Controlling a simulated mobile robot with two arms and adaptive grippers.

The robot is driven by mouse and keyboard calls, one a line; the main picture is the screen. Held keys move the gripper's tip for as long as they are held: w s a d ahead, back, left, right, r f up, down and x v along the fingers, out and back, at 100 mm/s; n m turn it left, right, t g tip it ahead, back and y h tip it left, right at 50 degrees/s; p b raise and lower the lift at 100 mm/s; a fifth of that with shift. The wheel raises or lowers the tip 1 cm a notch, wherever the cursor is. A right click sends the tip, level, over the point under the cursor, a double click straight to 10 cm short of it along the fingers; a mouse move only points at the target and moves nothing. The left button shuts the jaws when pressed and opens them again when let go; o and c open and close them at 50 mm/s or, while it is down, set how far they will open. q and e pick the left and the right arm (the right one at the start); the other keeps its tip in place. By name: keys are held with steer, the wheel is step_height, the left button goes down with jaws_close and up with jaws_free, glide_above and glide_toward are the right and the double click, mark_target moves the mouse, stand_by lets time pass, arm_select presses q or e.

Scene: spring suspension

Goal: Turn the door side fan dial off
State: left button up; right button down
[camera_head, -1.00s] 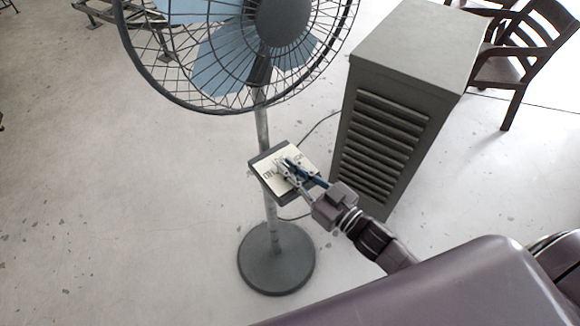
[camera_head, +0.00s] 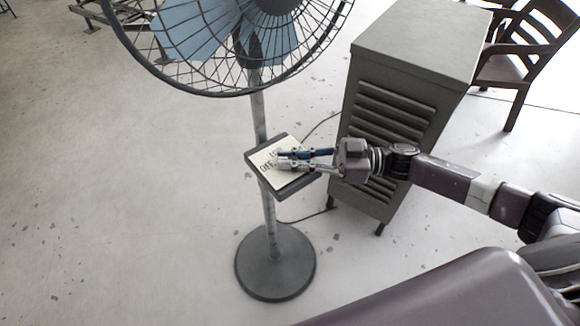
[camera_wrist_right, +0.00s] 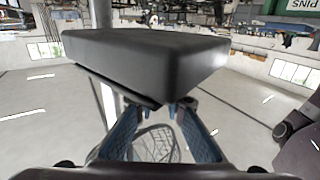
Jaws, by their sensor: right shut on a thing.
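The standing fan (camera_head: 272,262) has a grey round base, a pole and a blue-bladed caged head at the top of the head view. A control box (camera_head: 262,160) with a pale label plate marked "OFF" is mounted on its pole. My right gripper (camera_head: 284,160) lies over the label plate, its fingers pointing left and shut on the dial, which the fingers hide. In the right wrist view the dark control box (camera_wrist_right: 150,65) fills the upper middle, with the blue gripper fingers (camera_wrist_right: 168,108) reaching to its lower edge. My left gripper is not in view.
A grey louvred cabinet (camera_head: 415,60) stands right of the fan, behind my right arm. A wooden chair (camera_head: 525,60) is at the top right. A cable runs on the floor between fan and cabinet. The floor left of the fan is clear.

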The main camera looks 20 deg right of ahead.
steer(key=shift+n+g+y+b, duration=0.3)
steer(key=shift+n+g+b, duration=0.5)
steer(key=shift+g, duration=0.3)
steer(key=c, duration=2)
jaws_free()
steer(key=shift+d, duration=0.1)
steer(key=v, duration=1.2)
steer(key=shift+w, duration=0.1)
